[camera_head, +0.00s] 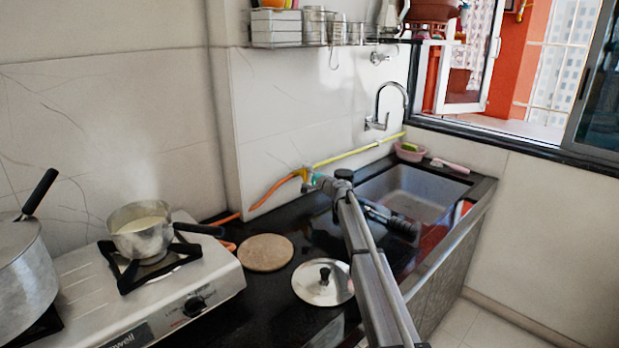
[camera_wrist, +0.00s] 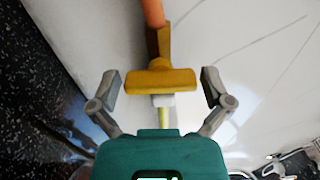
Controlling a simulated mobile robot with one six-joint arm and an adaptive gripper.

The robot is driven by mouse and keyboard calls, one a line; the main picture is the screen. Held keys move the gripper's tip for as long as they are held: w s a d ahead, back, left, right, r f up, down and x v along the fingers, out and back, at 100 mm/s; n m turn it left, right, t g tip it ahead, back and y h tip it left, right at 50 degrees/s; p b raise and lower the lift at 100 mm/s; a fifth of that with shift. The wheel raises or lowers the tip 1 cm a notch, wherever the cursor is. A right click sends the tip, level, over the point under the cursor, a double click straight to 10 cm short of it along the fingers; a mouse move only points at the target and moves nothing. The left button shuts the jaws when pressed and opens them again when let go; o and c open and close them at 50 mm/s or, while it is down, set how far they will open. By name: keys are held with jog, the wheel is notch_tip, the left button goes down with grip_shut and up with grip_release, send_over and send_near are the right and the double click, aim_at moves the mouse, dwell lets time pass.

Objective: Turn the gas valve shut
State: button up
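The gas valve's yellow-brown handle (camera_wrist: 161,82) is in the middle of the wrist view, as a wide bar lying crosswise to the line of hose and pipe. In the head view the brass valve (camera_head: 306,174) sits low by the wall, between an orange hose (camera_head: 270,190) and a yellow pipe (camera_head: 361,152). My gripper (camera_wrist: 160,84) is open, with one grey finger on each side of the handle and a visible gap on both sides. In the head view its fingers are too small to make out at the valve.
A steaming pot (camera_head: 141,237) stands on the stove (camera_head: 165,300) at left, with a knob (camera_head: 195,305) on its front. A round board (camera_head: 265,252) and a steel lid (camera_head: 322,283) lie on the black counter near my arm. The sink (camera_head: 415,190) is to the right.

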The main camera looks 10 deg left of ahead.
jog(key=shift+d, duration=0.1)
jog(key=v, duration=1.1)
jog(key=shift+s+d, duration=0.25)
jog(key=shift+s, duration=0.1)
jog(key=shift+r, duration=0.15)
